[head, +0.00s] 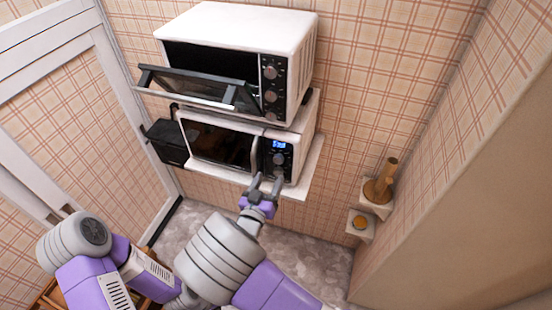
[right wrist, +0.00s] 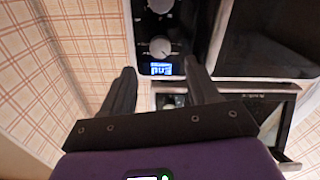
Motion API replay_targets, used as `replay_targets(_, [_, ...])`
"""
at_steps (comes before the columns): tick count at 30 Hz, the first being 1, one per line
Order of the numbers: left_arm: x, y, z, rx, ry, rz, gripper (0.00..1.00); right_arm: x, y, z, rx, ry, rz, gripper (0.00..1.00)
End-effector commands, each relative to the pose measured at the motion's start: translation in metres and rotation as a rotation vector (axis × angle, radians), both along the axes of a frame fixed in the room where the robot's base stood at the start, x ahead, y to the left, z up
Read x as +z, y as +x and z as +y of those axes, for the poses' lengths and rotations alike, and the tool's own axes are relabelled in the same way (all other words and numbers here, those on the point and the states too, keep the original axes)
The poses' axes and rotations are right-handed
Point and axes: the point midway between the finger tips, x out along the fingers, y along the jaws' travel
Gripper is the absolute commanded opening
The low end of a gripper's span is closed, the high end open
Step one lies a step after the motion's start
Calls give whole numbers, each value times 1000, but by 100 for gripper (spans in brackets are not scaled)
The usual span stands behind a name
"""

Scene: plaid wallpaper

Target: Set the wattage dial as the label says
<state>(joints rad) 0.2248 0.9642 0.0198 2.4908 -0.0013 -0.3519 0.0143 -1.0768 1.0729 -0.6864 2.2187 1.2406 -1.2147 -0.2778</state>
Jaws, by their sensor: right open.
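The white microwave (head: 222,122) stands on a wall shelf. Its black control panel has a lit blue display (head: 278,145) with an upper dial (head: 278,158) below it and another knob lower down. My right gripper (head: 266,184) is open and empty, in front of the panel's lower part. In the right wrist view, which is upside down, the display (right wrist: 160,68) seems to read "End", and the upper dial (right wrist: 160,47) shows beyond the open fingers (right wrist: 163,82). No touch is visible. I cannot read any wattage label or marks. My left gripper is not in view.
A white toaster oven (head: 236,27) with knobs sits above the microwave, its glass door (head: 198,88) hanging open over it. A black box (head: 166,142) is at the left. Small wall shelves (head: 361,224) hold a wooden pestle and mortar (head: 381,185) at the right.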

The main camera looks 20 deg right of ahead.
Motion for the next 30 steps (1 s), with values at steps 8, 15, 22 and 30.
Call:
replay_targets(8, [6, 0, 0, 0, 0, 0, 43, 0, 36, -26, -2, -1, 2, 60])
replay_targets(15, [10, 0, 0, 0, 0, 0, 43, -1, 56, -38, 1, 0, 2, 60])
replay_targets(22, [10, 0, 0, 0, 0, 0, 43, -2, 58, -39, 2, 1, 3, 60])
replay_targets(30, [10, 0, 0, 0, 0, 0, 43, -2, 58, -39, 1, 1, 3, 29])
